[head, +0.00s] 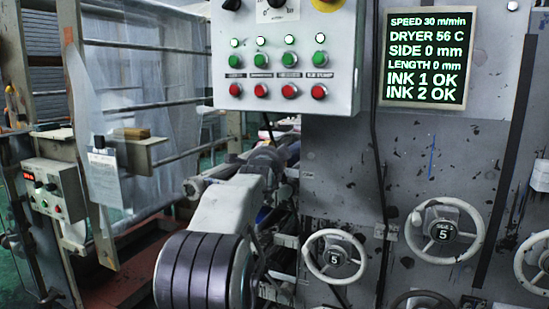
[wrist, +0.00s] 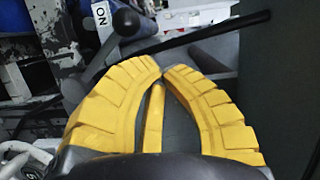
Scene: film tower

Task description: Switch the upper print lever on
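In the wrist view, a white label reading ON, upside down (wrist: 101,14), is at the top left. My gripper (wrist: 162,70) has yellow ribbed fingers whose tips nearly meet. It looks shut, with nothing visible held between the tips. The tips are below the handle in the picture and look apart from it. In the head view I cannot make out the lever or my gripper.
A long black bar (wrist: 205,35) crosses the wrist view beyond the fingertips. The head view shows a button box (head: 285,75), a status display (head: 428,57) and handwheels (head: 335,256) on the grey machine panel. A transparent film web (head: 150,70) hangs at the left.

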